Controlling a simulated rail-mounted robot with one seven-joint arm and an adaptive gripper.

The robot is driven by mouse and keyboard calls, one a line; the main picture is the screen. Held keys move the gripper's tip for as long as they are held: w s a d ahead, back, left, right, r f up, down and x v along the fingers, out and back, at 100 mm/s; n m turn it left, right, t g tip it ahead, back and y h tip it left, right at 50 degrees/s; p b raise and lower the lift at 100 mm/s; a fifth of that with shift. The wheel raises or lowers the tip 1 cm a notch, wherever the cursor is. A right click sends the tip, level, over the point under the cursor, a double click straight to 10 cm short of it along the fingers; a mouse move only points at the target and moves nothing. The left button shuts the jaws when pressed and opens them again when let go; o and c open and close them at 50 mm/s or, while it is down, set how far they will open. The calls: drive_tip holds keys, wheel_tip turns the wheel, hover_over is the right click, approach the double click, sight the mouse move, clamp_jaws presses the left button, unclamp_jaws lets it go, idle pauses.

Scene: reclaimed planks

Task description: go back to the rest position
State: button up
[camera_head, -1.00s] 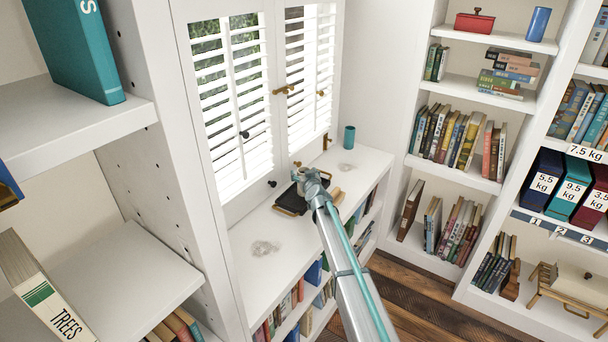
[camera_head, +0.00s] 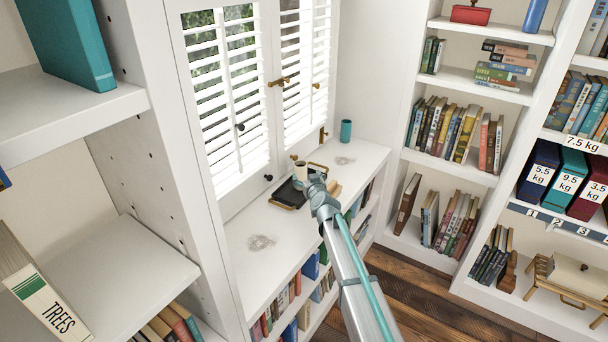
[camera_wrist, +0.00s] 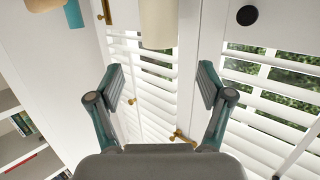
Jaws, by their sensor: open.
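My gripper (camera_head: 314,184) is at the end of my arm, over the white window counter (camera_head: 240,222). In the wrist view my gripper (camera_wrist: 162,84) has its two fingers wide apart with nothing between them. A cream cylindrical cup (camera_head: 300,170) stands on or by the dark tray (camera_head: 287,194), just behind and left of my gripper. A cream cylinder, likely this cup, also shows at the top of the wrist view (camera_wrist: 157,22), beyond the fingertips and apart from them. The arm hides part of the tray.
A teal cup (camera_head: 346,130) stands farther back on the counter. White shutters (camera_head: 228,100) with brass handles line the wall behind. A tall bookcase side (camera_head: 185,160) stands at left, and more bookshelves (camera_head: 450,165) at right. The front stretch of the counter is bare except for a grey patch.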

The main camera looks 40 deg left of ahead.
drive_tip(key=shift+s+d+r, duration=0.15)
drive_tip(key=shift+s+d, duration=0.25)
drive_tip(key=shift+d, duration=0.2)
